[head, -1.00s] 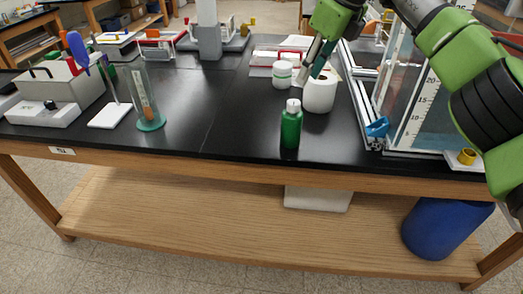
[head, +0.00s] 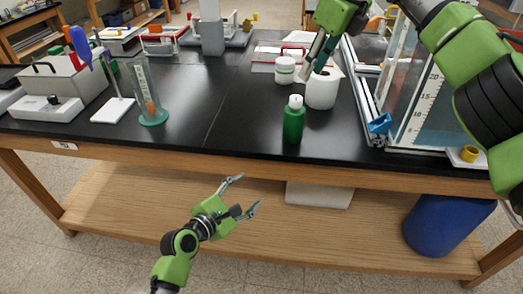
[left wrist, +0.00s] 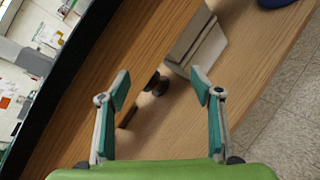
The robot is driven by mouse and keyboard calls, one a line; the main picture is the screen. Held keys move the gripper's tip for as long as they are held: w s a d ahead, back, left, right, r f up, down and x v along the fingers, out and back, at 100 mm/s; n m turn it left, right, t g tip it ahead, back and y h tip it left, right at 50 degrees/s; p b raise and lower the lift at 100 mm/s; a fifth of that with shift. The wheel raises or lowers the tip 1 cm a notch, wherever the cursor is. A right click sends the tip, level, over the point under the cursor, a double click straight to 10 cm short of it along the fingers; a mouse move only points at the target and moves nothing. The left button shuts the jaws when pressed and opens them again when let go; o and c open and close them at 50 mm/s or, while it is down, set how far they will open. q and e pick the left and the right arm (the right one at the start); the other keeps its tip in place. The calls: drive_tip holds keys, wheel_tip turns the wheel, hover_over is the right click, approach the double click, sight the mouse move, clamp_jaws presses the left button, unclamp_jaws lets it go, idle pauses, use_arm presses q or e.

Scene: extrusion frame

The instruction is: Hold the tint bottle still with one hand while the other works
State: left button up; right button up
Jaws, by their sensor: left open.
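The tint bottle (head: 293,122) is green with a white cap and stands upright near the front edge of the black bench top, right of the middle. My left gripper (head: 250,194) is open and empty, in front of the bench and below its top, to the left of the bottle. Its open fingers also show in the left wrist view (left wrist: 160,90), with nothing between them. My right gripper (head: 317,60) is above the bench behind the bottle, near the white roll and the white jar; its fingertips are too small to judge.
A clear scaled tank (head: 420,100) is on the right. A cylinder with a green base (head: 149,98) stands left. The bench middle is clear.

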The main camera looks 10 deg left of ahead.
use_arm(q)
wheel_tip(320, 180, up, 10)
drive_tip(key=n+t+h, duration=0.1)
drive_tip(key=n+t, duration=0.1)
drive_tip(key=n+h, duration=0.2)
drive_tip(key=n, duration=0.2)
approach(288, 130)
drive_tip(key=x, duration=1.2)
drive_tip(key=shift+w+d, duration=0.15)
drive_tip(key=shift+w, duration=0.2)
drive_tip(key=shift+c, duration=0.4)
